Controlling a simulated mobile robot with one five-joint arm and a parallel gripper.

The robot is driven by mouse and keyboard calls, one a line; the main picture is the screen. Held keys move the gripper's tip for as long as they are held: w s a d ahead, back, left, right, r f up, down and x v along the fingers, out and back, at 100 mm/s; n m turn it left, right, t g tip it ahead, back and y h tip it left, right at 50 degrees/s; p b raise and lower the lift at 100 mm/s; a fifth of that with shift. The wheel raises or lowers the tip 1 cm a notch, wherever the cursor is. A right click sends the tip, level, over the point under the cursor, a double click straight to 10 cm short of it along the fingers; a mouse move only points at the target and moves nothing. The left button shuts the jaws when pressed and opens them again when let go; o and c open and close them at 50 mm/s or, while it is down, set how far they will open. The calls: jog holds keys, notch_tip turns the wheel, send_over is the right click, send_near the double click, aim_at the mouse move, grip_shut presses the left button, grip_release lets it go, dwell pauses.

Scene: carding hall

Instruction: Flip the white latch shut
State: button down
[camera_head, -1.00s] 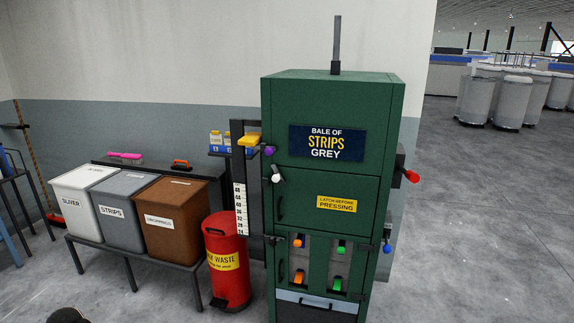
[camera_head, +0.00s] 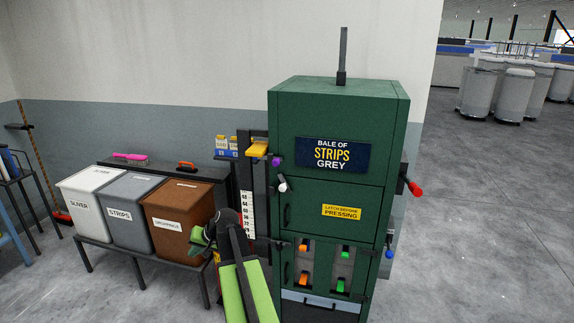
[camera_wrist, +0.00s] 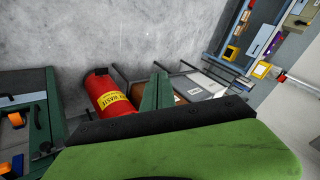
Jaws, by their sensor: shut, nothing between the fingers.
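The white latch (camera_head: 282,186) is a small white knob on a dark mount at the left front edge of the green press (camera_head: 299,116), level with the top of the press's middle door. My gripper (camera_head: 199,240), with green fingers, is shut and empty. The shut fingers also show in the wrist view (camera_wrist: 157,93). I cannot make out the latch in the wrist view.
A purple knob (camera_head: 276,161) and yellow handle (camera_head: 257,149) sit just above the latch. A red lever (camera_head: 414,188) and blue knob (camera_head: 389,254) stick out on the right.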

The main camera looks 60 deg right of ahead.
aim_at(284, 176)
jog(key=s+d+r+m+t+h+p, duration=0.1)
jog(key=s+d+r+m, duration=0.15)
jog(key=d, duration=0.45)
jog(key=s+d+r+m+t+h+p, duration=0.1)
jog(key=s+d+r, duration=0.1)
jog(key=d+r, duration=0.35)
jog(key=s+d+r+m+t+h+p, duration=0.1)
jog(key=s+d+r+m, duration=0.1)
jog(key=d, duration=0.6)
jog(key=s+d+r+m+h+p, duration=0.1)
jog(key=s+d+r+m+h, duration=0.1)
jog(key=s+d, duration=0.6)
jog(key=s+d+r+m+t+h+p, duration=0.1)
jog(key=s+d+r, duration=0.5)
jog(key=d, duration=0.6)
jog(key=s+m+h+p, duration=0.1)
jog(key=s+m+h, duration=0.1)
jog(key=shift+d+h, duration=0.15)
jog(key=shift+h, duration=0.25)
